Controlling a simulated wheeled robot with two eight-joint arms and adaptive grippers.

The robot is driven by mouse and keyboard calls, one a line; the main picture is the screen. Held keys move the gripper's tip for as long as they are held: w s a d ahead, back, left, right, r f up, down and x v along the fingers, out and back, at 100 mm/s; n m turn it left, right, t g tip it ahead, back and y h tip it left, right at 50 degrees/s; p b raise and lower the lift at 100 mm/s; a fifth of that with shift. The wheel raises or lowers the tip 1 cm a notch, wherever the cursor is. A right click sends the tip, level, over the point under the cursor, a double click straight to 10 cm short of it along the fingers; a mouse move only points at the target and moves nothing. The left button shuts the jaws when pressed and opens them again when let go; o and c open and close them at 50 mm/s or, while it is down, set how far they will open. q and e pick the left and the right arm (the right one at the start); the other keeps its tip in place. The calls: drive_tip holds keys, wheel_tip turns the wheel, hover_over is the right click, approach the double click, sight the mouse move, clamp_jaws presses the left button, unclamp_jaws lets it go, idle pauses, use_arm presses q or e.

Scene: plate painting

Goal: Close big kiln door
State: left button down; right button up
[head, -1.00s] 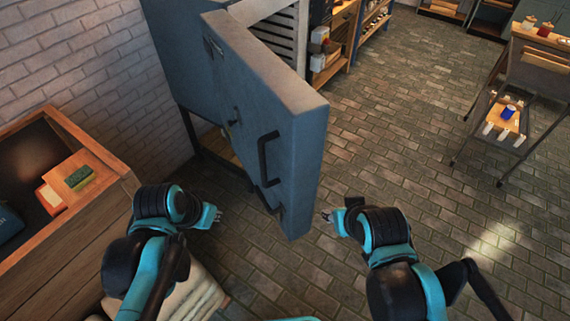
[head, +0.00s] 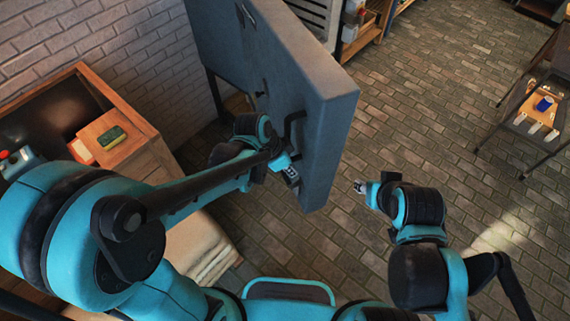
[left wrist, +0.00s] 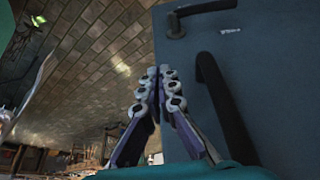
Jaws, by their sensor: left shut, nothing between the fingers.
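The big kiln door (head: 318,105) is a thick blue-grey slab. It stands wide open, swung out from the kiln body (head: 212,35) at the upper left. A dark bar handle (head: 289,127) is on its left-hand face, partly hidden by my left arm. My left gripper (head: 292,178) is shut and empty, close to that face near its lower edge. In the left wrist view the closed fingertips (left wrist: 165,72) appear beside the dark handle (left wrist: 222,105), with the door face (left wrist: 275,60) on the right. I cannot tell whether they touch it. My right gripper (head: 359,186) is right of the door, its finger state too small to tell.
A wooden crate-like cabinet (head: 150,135) with a green-and-yellow sponge (head: 112,137) stands at the left by the brick wall. A cart (head: 540,110) with a blue cup (head: 543,104) stands at the right. The brick floor (head: 430,120) between door and cart is clear.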

sight(304, 165)
use_arm(q)
drive_tip(key=shift+w+d+f, duration=0.1)
drive_tip(key=shift+w+d, duration=0.4)
drive_tip(key=shift+d, duration=0.4)
drive_tip(key=shift+w+d, duration=0.45)
drive_tip(key=shift+d, duration=0.45)
